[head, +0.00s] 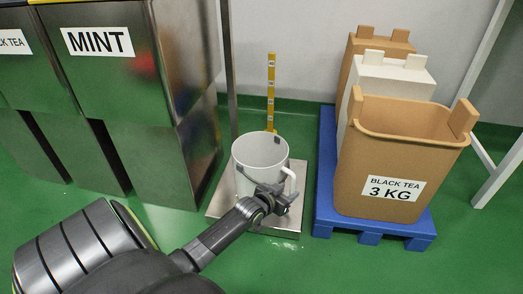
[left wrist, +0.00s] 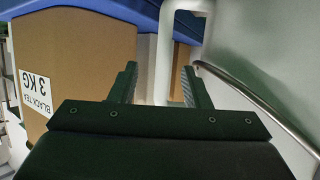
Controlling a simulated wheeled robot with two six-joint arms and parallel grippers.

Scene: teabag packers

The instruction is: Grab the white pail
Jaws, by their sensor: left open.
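The white pail (head: 260,150) stands upright on a low metal platform in the middle of the head view. Its handle (head: 293,180) sticks out on the right side. My left gripper (head: 279,194) is at the pail's near right side, close to the handle. In the left wrist view the open fingers of my left gripper (left wrist: 158,88) stand on either side of the white handle (left wrist: 164,60), apart from it as far as I can see. The pail's pale wall (left wrist: 235,65) fills the right of that view. My right gripper is not in view.
A metal platform (head: 216,203) bears the pail; a yellow ruler (head: 271,95) stands behind it. To the right, a blue pallet (head: 325,190) holds a brown BLACK TEA bin (head: 365,160) and other bins. Metal cabinets (head: 185,60) stand left. Green floor is open in front.

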